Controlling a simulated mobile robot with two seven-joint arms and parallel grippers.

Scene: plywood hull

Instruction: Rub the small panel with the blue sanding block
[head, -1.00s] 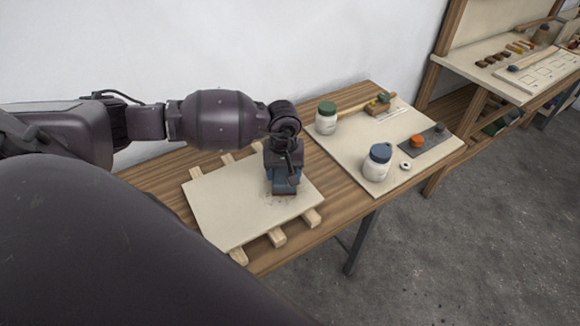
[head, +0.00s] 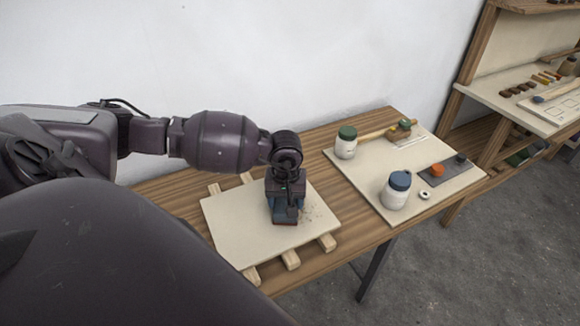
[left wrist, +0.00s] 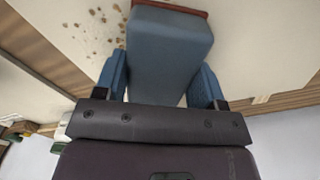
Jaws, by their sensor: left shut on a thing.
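The small panel (head: 240,232) is a pale board lying on wooden strips on the workbench. My left gripper (head: 286,208) is over the panel's right half, pointing down. It is shut on the blue sanding block (head: 284,217), which is upright with its reddish-brown base at the panel surface. In the left wrist view the block (left wrist: 168,55) sits between the two blue fingers. Brown specks (head: 312,213) are scattered on the panel just right of the block; they also show in the left wrist view (left wrist: 100,22). My right gripper is not in view.
On a pale board (head: 365,185) to the right stand a green-lidded jar (head: 346,143), a blue-lidded jar (head: 397,191), a white ring (head: 424,194) and a grey tray (head: 443,172) with an orange item. A shelf unit (head: 500,110) stands farther right. A wall is behind.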

